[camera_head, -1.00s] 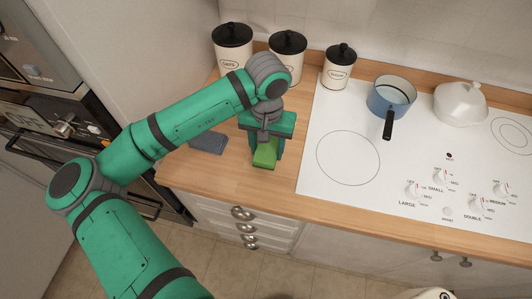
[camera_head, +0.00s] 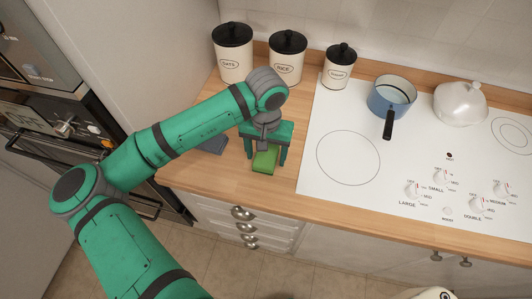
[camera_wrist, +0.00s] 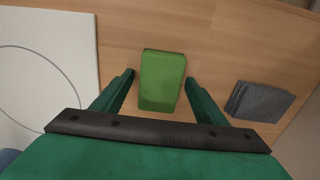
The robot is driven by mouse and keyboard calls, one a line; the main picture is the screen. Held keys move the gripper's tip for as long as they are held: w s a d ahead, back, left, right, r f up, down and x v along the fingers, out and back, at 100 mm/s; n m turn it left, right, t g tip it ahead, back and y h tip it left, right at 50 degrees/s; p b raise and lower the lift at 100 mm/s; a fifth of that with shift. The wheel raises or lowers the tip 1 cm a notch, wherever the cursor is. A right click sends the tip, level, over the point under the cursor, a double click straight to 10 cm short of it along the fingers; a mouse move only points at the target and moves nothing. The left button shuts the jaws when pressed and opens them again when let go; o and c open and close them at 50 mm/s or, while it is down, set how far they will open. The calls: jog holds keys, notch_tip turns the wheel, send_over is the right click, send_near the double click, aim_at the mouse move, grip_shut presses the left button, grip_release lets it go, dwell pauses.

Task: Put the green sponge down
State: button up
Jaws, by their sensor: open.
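The green sponge (camera_head: 264,162) lies on the wooden counter, left of the white cooktop. It also shows in the wrist view (camera_wrist: 162,80), lying flat between and slightly beyond the fingertips. My gripper (camera_head: 266,158) is open over the sponge, one finger on each side. In the wrist view, my gripper (camera_wrist: 158,82) shows a clear gap between each finger and the sponge.
A dark grey flat item (camera_head: 214,145) lies on the counter (camera_head: 210,175) to the left of the sponge. Black-lidded canisters (camera_head: 286,58) stand at the back. A blue pot (camera_head: 391,97) and a white lidded dish (camera_head: 460,103) stand on the cooktop (camera_head: 330,115).

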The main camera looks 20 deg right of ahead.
aim_at(266, 156)
jog(key=shift+r, duration=0.1)
notch_tip(266, 156, up, 12)
dwell(0.5)
dwell(0.5)
